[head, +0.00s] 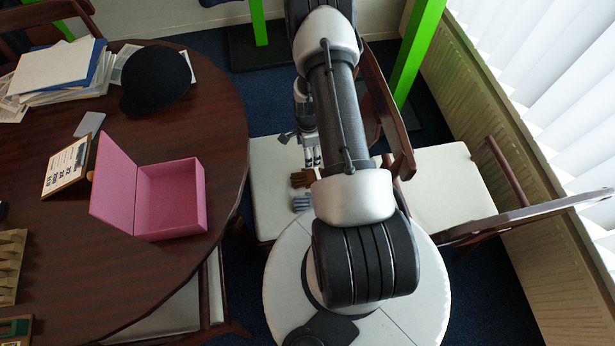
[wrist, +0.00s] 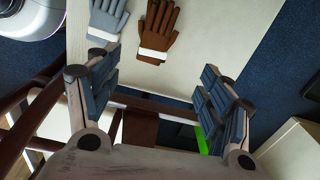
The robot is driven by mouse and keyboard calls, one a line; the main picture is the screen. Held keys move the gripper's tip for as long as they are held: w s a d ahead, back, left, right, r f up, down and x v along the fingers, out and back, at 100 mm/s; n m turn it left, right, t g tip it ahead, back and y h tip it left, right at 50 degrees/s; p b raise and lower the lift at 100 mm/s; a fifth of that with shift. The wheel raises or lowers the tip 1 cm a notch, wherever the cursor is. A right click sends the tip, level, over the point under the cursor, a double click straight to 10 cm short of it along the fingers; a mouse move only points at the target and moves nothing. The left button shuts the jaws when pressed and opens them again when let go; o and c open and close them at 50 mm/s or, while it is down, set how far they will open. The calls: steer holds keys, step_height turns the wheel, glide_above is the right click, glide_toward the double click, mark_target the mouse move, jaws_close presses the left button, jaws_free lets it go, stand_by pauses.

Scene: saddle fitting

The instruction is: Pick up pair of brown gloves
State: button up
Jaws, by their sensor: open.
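The pair of brown gloves (wrist: 157,30) lies on a cream chair seat (wrist: 215,30), with white cuffs towards my gripper in the wrist view. In the head view the brown gloves (head: 303,179) show on the seat just left of my arm, partly hidden by it. My gripper (wrist: 168,85) is open and empty, its fingers set wide apart. The gloves lie beyond the fingertips, roughly between them in the wrist view. In the head view my gripper (head: 312,157) is over the seat, close to the gloves.
Grey-blue gloves (wrist: 107,20) lie beside the brown ones, also seen in the head view (head: 301,202). A wooden table (head: 215,110) on the left holds an open pink box (head: 172,198) and a black hat (head: 155,80). Another cream chair (head: 440,185) stands right.

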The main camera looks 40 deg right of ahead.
steer(key=b, duration=0.4)
glide_above(308, 176)
step_height(308, 176, down, 12)
steer(key=shift+w+d+f, duration=0.1)
steer(key=shift+d+f, duration=0.05)
steer(key=f+b, duration=0.2)
steer(key=f, duration=0.3)
steer(key=shift+a+f+b, duration=0.1)
steer(key=shift+a+b, duration=0.1)
steer(key=shift+b, duration=0.2)
steer(key=c, duration=1.1)
steer(key=shift+c, duration=0.2)
